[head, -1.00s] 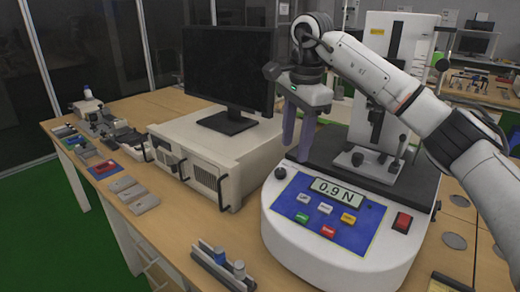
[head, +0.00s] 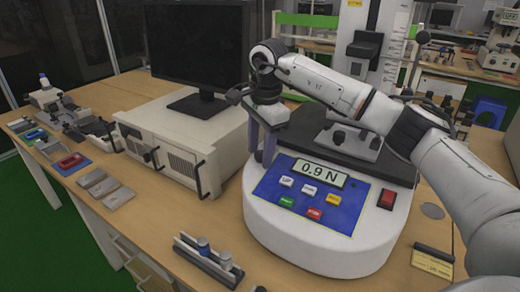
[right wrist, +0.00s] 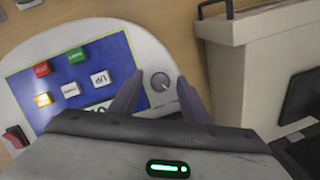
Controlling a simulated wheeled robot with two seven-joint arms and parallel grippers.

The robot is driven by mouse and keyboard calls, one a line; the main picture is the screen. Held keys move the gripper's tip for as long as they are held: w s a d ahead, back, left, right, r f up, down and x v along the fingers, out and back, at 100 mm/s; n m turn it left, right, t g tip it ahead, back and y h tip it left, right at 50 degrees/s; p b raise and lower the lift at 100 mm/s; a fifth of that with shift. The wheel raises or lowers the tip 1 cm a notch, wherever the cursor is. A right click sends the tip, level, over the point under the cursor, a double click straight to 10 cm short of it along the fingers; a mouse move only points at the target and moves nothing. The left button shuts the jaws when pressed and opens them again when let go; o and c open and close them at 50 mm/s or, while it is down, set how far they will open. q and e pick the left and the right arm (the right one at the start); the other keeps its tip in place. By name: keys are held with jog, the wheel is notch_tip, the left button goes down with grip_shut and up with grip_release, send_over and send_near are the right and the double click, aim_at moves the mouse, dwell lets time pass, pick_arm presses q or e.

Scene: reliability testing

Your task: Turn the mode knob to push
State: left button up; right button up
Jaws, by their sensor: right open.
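The test stand (head: 315,245) is a white rounded machine with a blue panel (head: 340,215) and a display reading 0.9 N. Its mode knob (right wrist: 160,82) is a small round grey dial with a pointer mark, beside the panel in the right wrist view. In the head view the knob is hidden by my right gripper (head: 262,162). The right gripper is open, pointing down at the panel's left corner. In the right wrist view its two purple fingers (right wrist: 160,93) lie on either side of the knob, with visible gaps. Contact cannot be told. My left gripper is out of view.
A beige instrument box (head: 175,150) with a monitor (head: 195,50) stands close left of the test stand. A red rocker switch (head: 387,199) is right of the panel. A small rack (head: 208,262) lies in front. Buttons sit on the panel.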

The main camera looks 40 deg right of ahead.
jog(key=c, duration=1)
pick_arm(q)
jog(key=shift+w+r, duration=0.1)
pick_arm(e)
jog(key=shift+c, duration=0.2)
